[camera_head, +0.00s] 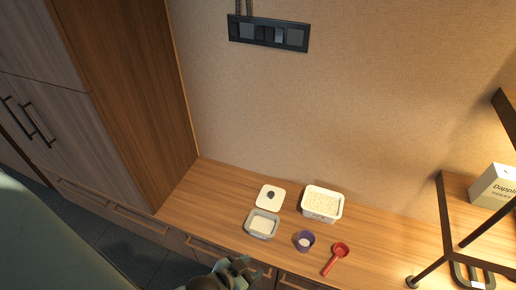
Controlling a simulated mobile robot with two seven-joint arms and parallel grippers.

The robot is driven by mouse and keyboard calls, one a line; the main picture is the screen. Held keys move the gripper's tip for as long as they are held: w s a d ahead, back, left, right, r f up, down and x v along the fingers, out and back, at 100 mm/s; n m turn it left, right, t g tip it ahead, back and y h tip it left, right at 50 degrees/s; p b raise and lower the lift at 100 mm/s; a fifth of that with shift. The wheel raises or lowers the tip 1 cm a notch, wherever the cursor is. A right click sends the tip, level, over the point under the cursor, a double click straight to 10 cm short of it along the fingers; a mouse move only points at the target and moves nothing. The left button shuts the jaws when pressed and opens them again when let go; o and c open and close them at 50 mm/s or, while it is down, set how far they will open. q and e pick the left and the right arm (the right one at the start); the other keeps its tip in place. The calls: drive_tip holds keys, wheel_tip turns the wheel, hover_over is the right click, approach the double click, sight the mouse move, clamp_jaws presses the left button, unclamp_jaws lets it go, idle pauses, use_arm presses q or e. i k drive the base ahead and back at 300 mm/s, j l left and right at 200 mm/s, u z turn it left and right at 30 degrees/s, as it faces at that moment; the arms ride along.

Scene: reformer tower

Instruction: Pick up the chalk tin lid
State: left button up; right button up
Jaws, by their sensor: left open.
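The chalk tin lid appears to be the pale, flat, rounded-square piece (271,198) with a dark knob, lying on the wooden counter. Just in front of it stands a small grey-rimmed tin (262,225) with white contents. My left gripper (240,266) is open at the bottom edge of the view, near the counter's front edge. It is well short of the lid, with the small tin between them. Its fingers are small and partly cut off by the frame. My right gripper is not in view.
A white tub (322,204) of pale grains stands right of the lid. A purple cup (304,241) and a red scoop (337,257) are nearer the front. A dark-framed shelf (446,215) with a box (494,186) stands at right. The counter left of the lid is clear.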

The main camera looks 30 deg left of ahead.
sight(270, 198)
drive_tip(key=u, duration=0.9)
